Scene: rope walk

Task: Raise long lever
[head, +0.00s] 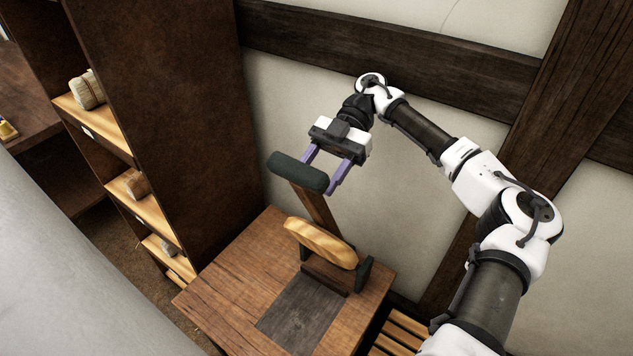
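The long lever has a dark green cylindrical grip (298,172) on a brown wooden shaft (318,208). It stands up, tilted, from a wooden table, with its lower part behind a light wooden rounded piece (322,243). My gripper (322,176) is at the right part of the grip, with its purple fingers spread apart. The left finger's tip is hidden behind the grip, and the right finger is beside the grip's right end. I cannot tell whether either finger touches it.
The wooden table (230,285) has a dark inset plate (300,315). A tall brown shelf unit (165,110) with several small items stands at the left. A pale wall with dark beams (400,55) is close behind my arm. A slatted wooden piece (400,335) is at lower right.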

